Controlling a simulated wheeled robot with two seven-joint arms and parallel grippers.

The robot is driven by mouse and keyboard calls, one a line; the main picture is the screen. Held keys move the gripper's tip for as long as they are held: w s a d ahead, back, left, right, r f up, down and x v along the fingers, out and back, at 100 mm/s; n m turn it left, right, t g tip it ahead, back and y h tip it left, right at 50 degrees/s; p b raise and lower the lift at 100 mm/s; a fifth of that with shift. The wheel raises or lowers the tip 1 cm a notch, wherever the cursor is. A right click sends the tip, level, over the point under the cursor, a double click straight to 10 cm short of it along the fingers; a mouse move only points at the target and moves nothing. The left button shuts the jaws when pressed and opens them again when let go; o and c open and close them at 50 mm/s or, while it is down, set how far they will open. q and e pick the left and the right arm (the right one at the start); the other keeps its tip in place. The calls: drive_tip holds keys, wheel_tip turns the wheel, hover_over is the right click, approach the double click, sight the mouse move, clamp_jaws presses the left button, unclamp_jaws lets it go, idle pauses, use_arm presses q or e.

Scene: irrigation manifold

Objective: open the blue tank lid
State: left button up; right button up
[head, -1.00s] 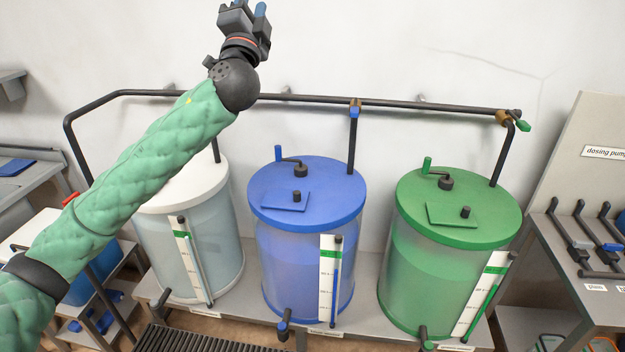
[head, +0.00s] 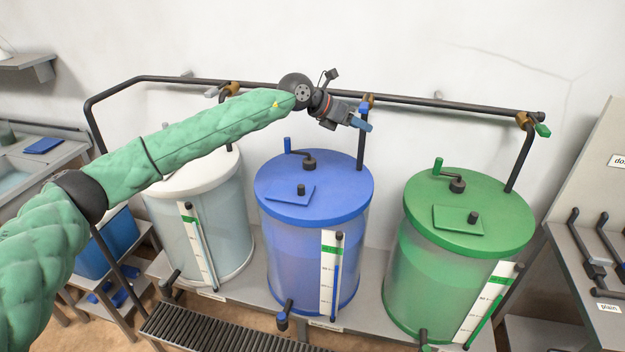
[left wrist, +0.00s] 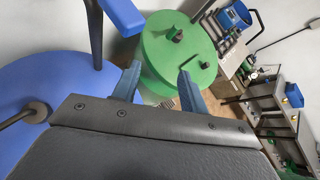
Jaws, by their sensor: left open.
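The blue tank (head: 312,230) stands in the middle of the row. On its flat blue top lies a square blue lid (head: 282,194) with a black knob (head: 301,189); it looks flat and closed. Behind it is a black crank with a blue handle (head: 288,146). My left gripper (head: 361,124) is above the back right of the blue tank, beside the pipe, apart from the lid. In the left wrist view its two fingers (left wrist: 158,84) are spread and empty. The blue tank top (left wrist: 55,80) shows there at the left; the square lid does not show. My right gripper is out of view.
A black pipe (head: 440,101) runs along the wall, with a blue-handled valve (head: 366,103) close to my left gripper. A green tank (head: 460,265) stands right and a white-topped tank (head: 205,230) left, partly behind my left arm. Space above the blue lid is clear.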

use_arm(q)
drive_tip(key=w+a+f+y, duration=0.2)
drive_tip(key=a+f+y, duration=0.4)
drive_tip(key=f, duration=0.1)
drive_tip(key=g+y, duration=0.3)
drive_tip(key=y, duration=0.2)
hover_over(301, 185)
wheel_tip(301, 185, down, 3)
drive_tip(key=shift+m, duration=0.4)
drive_tip(key=shift+s+f+p, duration=0.1)
drive_tip(key=shift+f+p, duration=1.95)
drive_tip(key=shift+f, duration=1.85)
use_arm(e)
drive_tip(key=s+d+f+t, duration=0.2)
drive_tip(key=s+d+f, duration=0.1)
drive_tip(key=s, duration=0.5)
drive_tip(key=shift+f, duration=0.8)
use_arm(q)
drive_tip(key=shift+c, duration=0.2)
clamp_jaws()
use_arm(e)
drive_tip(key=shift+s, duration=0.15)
